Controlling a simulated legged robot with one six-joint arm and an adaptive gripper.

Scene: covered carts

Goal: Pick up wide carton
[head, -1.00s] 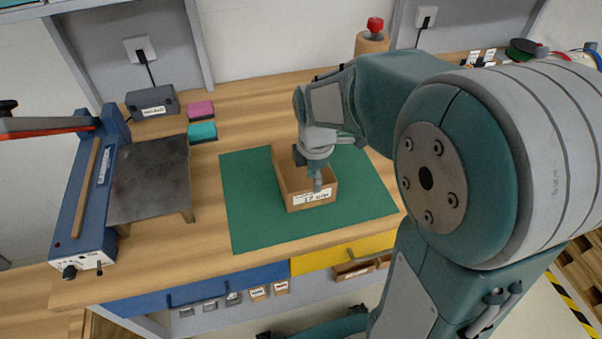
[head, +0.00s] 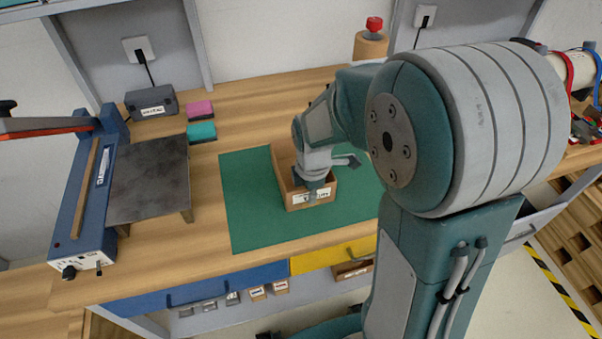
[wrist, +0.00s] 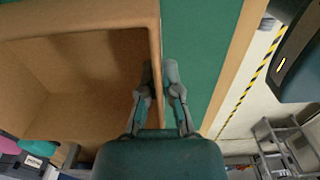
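The wide carton (head: 280,165) is an open-topped brown cardboard box with a white label on its front. It rests on the green mat (head: 245,215) on the bench. My gripper (head: 311,190) is at the carton's front right part and hides some of it. In the wrist view, the carton (wrist: 70,85) fills the upper left and its inside looks empty. My gripper (wrist: 158,75) straddles one carton wall, one finger inside and one outside. The fingertips are close together and appear shut on that wall. The label's text is partly hidden.
A blue machine (head: 90,190) with a dark metal plate (head: 148,180) stands left of the mat. Pink (head: 200,108) and teal (head: 202,131) blocks and a grey labelled box (head: 151,103) lie behind. A brown cylinder with a red top (head: 371,42) stands at the back.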

